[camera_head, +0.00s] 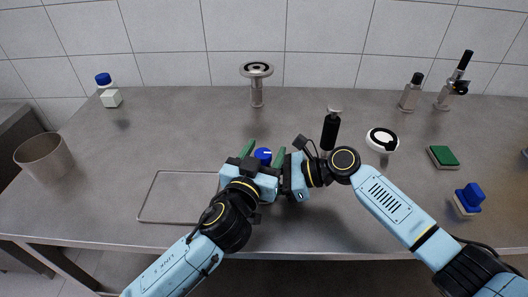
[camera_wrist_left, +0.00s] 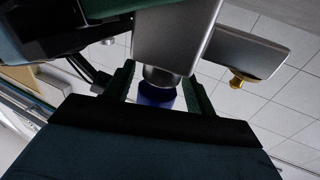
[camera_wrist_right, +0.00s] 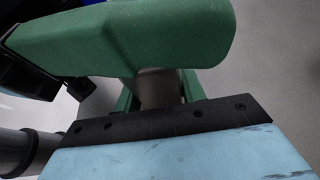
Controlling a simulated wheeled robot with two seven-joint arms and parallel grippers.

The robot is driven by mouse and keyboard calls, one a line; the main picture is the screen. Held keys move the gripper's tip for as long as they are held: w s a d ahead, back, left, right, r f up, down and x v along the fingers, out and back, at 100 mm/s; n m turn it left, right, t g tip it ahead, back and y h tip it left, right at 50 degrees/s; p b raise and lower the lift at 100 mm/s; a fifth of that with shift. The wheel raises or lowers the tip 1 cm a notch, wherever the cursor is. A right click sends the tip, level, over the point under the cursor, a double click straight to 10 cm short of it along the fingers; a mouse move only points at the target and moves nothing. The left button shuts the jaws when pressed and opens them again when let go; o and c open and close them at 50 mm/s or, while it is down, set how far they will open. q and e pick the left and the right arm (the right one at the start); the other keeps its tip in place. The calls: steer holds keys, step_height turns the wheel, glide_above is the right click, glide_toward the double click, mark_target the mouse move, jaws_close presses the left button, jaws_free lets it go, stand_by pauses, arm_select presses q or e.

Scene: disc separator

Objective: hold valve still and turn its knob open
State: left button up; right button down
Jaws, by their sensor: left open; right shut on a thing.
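The valve's blue knob (camera_head: 263,156) shows in the head view near the table's front middle. My left gripper (camera_head: 263,151) is open, its green fingers on either side of the knob. The left wrist view also shows the blue knob (camera_wrist_left: 157,95) between the fingers, below a grey metal part; contact cannot be told. My right gripper (camera_wrist_right: 157,92) is shut on a grey cylindrical part of the valve (camera_wrist_right: 158,86), seen between its green fingertips in the right wrist view. A large green finger hides much of that view. The grippers hide most of the valve body in the head view.
A shallow grey tray (camera_head: 160,215) lies left of the grippers. A black bottle (camera_head: 330,130) and a white round-topped item (camera_head: 382,140) stand close behind the right arm. A metal stand (camera_head: 257,85) is at the back. A green sponge (camera_head: 443,156) and blue-handled brush (camera_head: 468,199) lie right.

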arm_select(q)
steer(key=shift+c, duration=0.2)
steer(key=c, duration=0.9)
steer(key=shift+c, duration=0.2)
steer(key=shift+y, duration=0.3)
steer(key=n+y, duration=0.1)
steer(key=y, duration=0.1)
steer(key=n+y, duration=0.1)
steer(key=n+t+y, duration=0.1)
steer(key=n+y, duration=0.1)
steer(key=shift+a+y, duration=0.3)
steer(key=shift+a+n+y, duration=0.25)
steer(key=shift+n+y, duration=0.75)
steer(key=shift+y, duration=0.8)
